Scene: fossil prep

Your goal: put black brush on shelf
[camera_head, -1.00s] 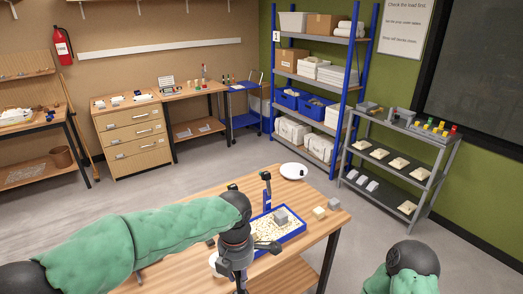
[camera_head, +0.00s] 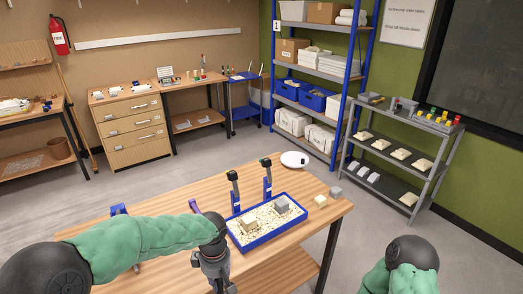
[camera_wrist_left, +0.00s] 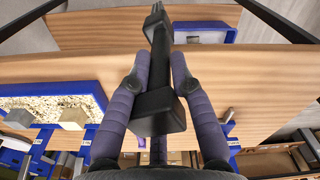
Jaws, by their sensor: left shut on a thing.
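My left gripper (camera_head: 215,272) is over the near part of the wooden table, to the left of the sand tray. In the left wrist view its purple fingers (camera_wrist_left: 160,75) are shut on a long black thing with a wider block at its lower end, which looks like the black brush (camera_wrist_left: 157,112). In the head view the brush cannot be made out clearly. A grey metal shelf (camera_head: 440,160) stands at the right by the green wall, and a blue-posted shelf unit (camera_head: 352,75) stands behind it. My right gripper is out of view.
On the table (camera_head: 165,205) are a blue sand tray (camera_head: 268,237) with two blocks, two upright blue holders with black tops (camera_head: 267,165), a white plate (camera_head: 294,158) and small blocks (camera_head: 320,200). Open floor (camera_head: 385,215) lies between table and grey shelf.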

